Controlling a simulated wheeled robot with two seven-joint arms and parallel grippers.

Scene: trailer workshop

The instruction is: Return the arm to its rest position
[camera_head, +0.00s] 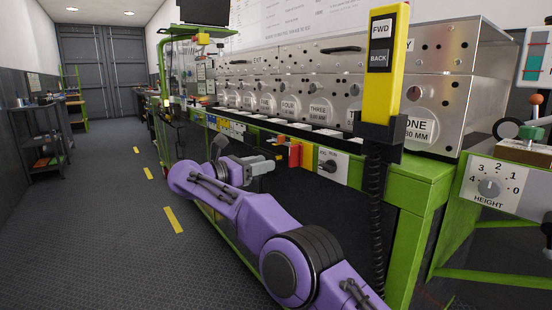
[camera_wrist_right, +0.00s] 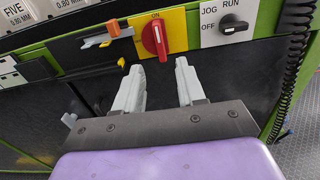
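My right arm (camera_head: 295,240) is purple and reaches from the lower right along the front of the green-framed machine. Its gripper (camera_head: 266,164) is in front of the machine's control strip. In the right wrist view the gripper's (camera_wrist_right: 159,68) two grey fingers stand apart with nothing between them. A red rotary switch (camera_wrist_right: 155,37) on a yellow plate is just beyond the fingertips, and it also shows in the head view (camera_head: 294,155). The gripper appears apart from it. My left gripper is not in view.
A JOG/RUN knob (camera_wrist_right: 233,25) is right of the red switch. A yellow FWD/BACK pendant (camera_head: 380,75) with a coiled cable (camera_head: 375,215) stands close to my arm. A HEIGHT dial (camera_head: 489,187) is at the right. The floor aisle (camera_head: 120,220) at left is clear.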

